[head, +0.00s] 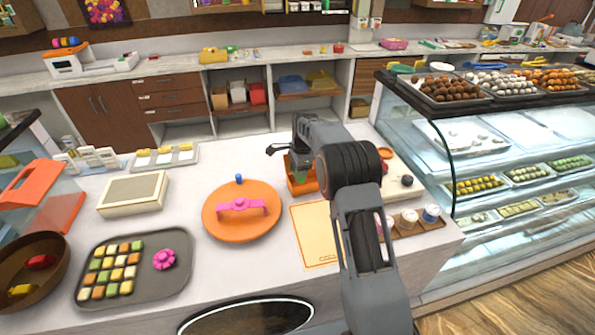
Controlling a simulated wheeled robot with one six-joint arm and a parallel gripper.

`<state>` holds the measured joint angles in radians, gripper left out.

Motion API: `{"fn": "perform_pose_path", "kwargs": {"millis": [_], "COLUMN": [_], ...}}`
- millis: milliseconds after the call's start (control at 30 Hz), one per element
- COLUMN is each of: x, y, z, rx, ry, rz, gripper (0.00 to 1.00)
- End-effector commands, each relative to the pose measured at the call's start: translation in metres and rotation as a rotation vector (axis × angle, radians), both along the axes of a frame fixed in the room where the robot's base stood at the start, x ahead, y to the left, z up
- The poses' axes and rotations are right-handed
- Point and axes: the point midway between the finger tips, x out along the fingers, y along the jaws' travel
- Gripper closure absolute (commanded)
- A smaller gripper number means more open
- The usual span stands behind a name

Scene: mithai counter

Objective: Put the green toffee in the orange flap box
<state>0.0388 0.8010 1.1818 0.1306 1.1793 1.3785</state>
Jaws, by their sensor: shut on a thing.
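The orange flap box (301,187) stands on the white counter behind my arm, which hides much of it. My gripper (299,170) is at the box, partly hidden by my own arm. It is shut on a small green thing, which looks like the green toffee (300,177). The toffee shows only as a small patch against the orange box. I cannot tell whether it is above the rim or inside.
A brown bowl (14,260) with red and yellow toffees and a grey sweets tray (150,288) are at left. An orange lid (225,226) with a pink handle lies mid-counter. A yellow sheet (313,240) and a small wooden cup rack (432,226) are near my arm. A glass display case (500,155) stands right.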

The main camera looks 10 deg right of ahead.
Motion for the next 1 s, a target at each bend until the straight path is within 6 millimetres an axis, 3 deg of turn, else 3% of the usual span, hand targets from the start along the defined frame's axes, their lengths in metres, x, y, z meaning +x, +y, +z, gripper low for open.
{"fn": "perform_pose_path", "kwargs": {"millis": [700,733,1000], "x": [0.0,0.0,0.0001], "y": [-0.0001,-0.0001,0.0], "z": [-0.0084,-0.0084,-0.0083], "rx": [0.0,0.0,0.0], "ry": [0.0,0.0,0.0], "rz": [0.0,0.0,0.0], "gripper": [0.77,0.51,0.25]}}
